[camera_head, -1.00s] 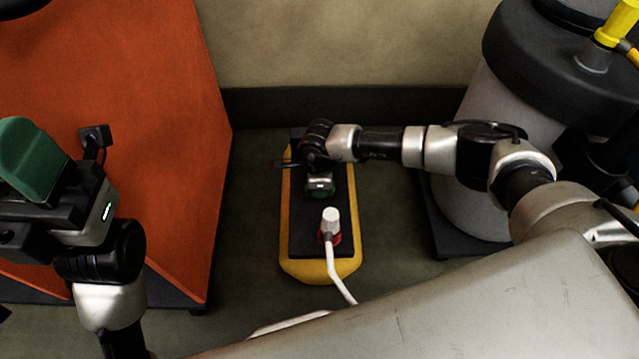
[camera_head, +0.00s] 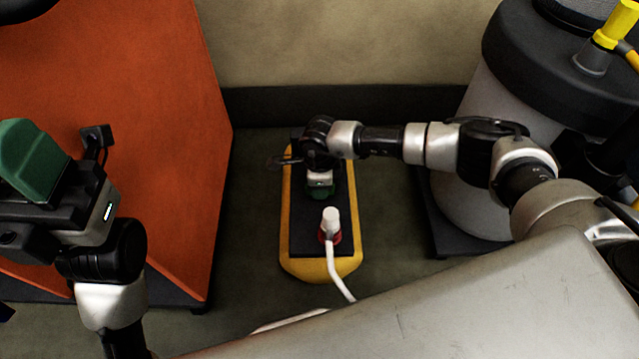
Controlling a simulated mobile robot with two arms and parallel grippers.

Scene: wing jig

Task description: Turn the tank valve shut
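A grey tank (camera_head: 478,150) with a thick dark collar (camera_head: 530,75) stands at the right. A yellow fitting (camera_head: 616,24) rises from its top and may be the valve; it is cut by the picture edge, so I cannot tell its setting. My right gripper (camera_head: 320,188) is over a yellow-edged box in the middle, away from the tank. Its green part shows, but its fingertips are hidden. My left gripper (camera_head: 35,160) is at the left in front of the orange panel. Its green part points up, and its opening cannot be made out.
The yellow-edged box (camera_head: 350,262) has a dark top. A white plug (camera_head: 331,222) stands in its red socket (camera_head: 332,238), with a white cable (camera_head: 338,280) running toward me. An orange panel (camera_head: 165,130) fills the left. Floor (camera_head: 250,240) is bare between panel and box.

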